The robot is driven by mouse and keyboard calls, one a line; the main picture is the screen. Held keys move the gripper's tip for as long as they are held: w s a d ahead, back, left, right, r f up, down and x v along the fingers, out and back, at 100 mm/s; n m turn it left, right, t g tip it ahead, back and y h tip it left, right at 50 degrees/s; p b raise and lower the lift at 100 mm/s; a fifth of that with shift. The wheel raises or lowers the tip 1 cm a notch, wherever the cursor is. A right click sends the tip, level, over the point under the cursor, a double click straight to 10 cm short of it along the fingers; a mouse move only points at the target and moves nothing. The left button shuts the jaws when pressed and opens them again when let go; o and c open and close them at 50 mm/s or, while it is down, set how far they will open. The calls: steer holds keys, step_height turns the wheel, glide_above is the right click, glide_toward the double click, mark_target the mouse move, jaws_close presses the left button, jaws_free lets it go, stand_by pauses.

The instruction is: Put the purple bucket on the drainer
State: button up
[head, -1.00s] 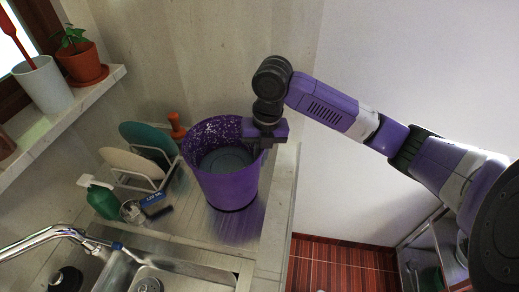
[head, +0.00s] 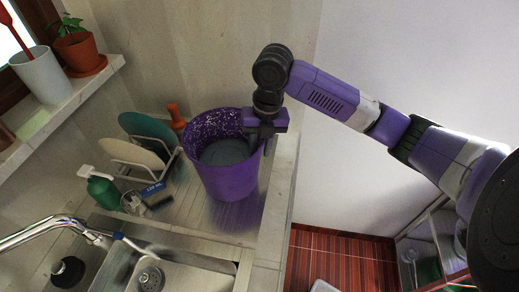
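The purple bucket (head: 222,180) stands upright at the right end of the counter by the sink, with a mottled rim and a grey inside. It appears to rest on the pale ridged drainer (head: 190,212), with a purple reflection at its base. My gripper (head: 262,146) is at the bucket's right rim, pointing down. Its fingers look spread, one on the inner side of the rim and one on the outer side. Whether either finger touches the rim is too small to tell.
A rack with plates (head: 147,135) and an orange-handled item (head: 176,115) stand left of the bucket. The counter's right edge drops to a red floor (head: 340,265).

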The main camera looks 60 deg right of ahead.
step_height(320, 180, up, 11)
steer(key=s+b, duration=0.1)
steer(key=shift+d, duration=0.4)
stand_by(0.4)
